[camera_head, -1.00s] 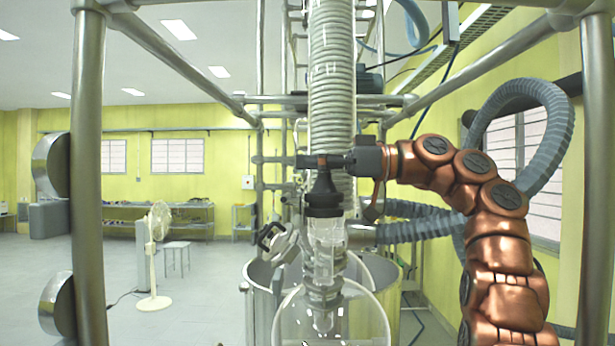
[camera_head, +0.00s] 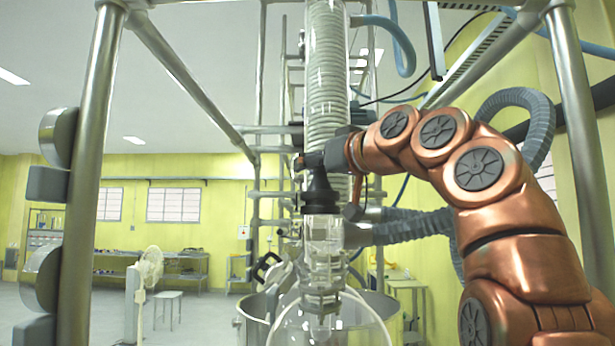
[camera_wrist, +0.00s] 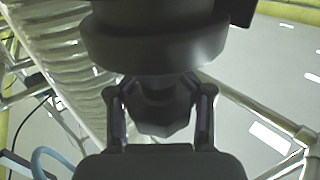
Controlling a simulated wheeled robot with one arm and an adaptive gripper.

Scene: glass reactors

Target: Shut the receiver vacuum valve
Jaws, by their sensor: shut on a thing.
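A black cone-shaped fitting (camera_head: 320,192) sits upright on a clear glass neck (camera_head: 322,235) above a round glass flask (camera_head: 330,328). My gripper (camera_head: 316,162) is at the top of this fitting, reaching in from the right. In the wrist view, the two fingers of my gripper (camera_wrist: 160,95) are closed on opposite sides of a dark faceted knob (camera_wrist: 160,116), which I take for the valve's handle. A wide dark round body (camera_wrist: 155,42) lies beyond it. The fingertip contact is partly hidden, and the valve's setting cannot be read.
A coiled glass condenser (camera_head: 327,75) rises right behind my gripper. Steel frame posts (camera_head: 88,190) stand left and right (camera_head: 585,150). A grey corrugated hose (camera_head: 415,227) runs behind my arm. A fan (camera_head: 150,268) stands on open floor at left.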

